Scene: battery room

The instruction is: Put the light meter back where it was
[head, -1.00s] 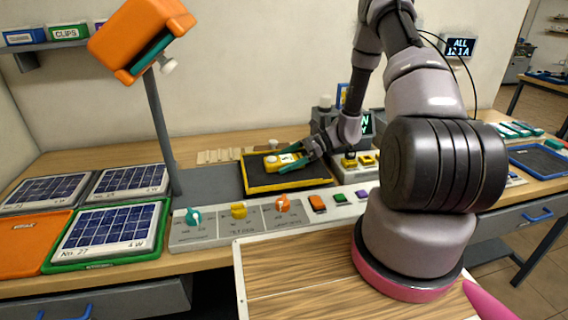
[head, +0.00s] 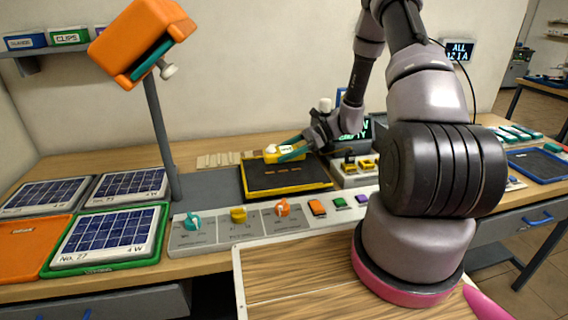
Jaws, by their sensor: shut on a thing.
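The light meter (head: 271,155) is a small yellow box with a white dome and a pale display. My gripper (head: 290,153) is shut on it with its teal fingers. It is held over the back edge of a black tray with a yellow rim (head: 288,189). The tray's black floor shows bare, with small orange marks. I cannot tell how high the meter is above the tray or table.
Solar panels (head: 105,230) lie at the left, one in a green tray. A lamp post (head: 162,140) with an orange head stands left of the black tray. A control strip with knobs (head: 238,214) runs along the front. Pale wooden strips (head: 219,159) lie behind.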

